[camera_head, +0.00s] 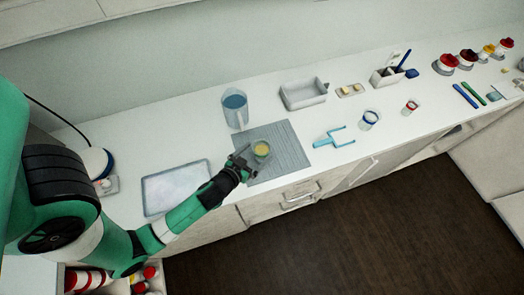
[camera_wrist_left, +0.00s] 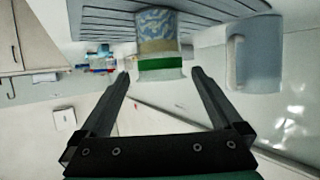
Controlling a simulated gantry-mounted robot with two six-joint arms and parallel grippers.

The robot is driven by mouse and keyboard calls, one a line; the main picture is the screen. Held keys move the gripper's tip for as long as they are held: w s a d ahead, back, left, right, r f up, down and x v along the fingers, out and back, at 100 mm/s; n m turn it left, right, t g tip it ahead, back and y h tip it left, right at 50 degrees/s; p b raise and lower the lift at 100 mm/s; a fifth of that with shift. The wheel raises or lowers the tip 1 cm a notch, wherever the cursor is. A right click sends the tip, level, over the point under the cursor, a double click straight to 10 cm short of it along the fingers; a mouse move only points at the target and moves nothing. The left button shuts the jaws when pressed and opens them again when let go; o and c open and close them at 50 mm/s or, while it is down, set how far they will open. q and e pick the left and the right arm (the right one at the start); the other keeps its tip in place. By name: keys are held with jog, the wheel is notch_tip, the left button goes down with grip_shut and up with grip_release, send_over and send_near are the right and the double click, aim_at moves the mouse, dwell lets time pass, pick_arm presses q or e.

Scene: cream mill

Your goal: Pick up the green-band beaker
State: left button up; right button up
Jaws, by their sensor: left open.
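The green-band beaker (camera_head: 261,148) stands on the grey ribbed mat (camera_head: 292,150) with yellowish contents showing. In the left wrist view the beaker (camera_wrist_left: 160,47) appears inverted, its green band facing the camera and the mat (camera_wrist_left: 95,22) above it. My left gripper (camera_head: 244,163) is at the beaker's near left side. In the left wrist view the left gripper (camera_wrist_left: 160,74) is open, with one fingertip to either side of the beaker's band end. The fingers are not visibly pressed on the beaker. My right gripper is in neither view.
A clear bluish pitcher (camera_head: 235,110) stands just behind the mat and also shows in the wrist view (camera_wrist_left: 254,62). A pale tray (camera_head: 176,187) lies left. A light-blue scoop (camera_head: 333,138), another beaker (camera_head: 369,119) and a grey bin (camera_head: 303,94) are to the right.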

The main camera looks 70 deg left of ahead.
aim_at(266, 144)
pick_arm(q)
jog(key=x, duration=0.7)
jog(key=shift+w+a+f, duration=0.1)
jog(key=shift+w+a, duration=0.05)
jog(key=c, duration=1.1)
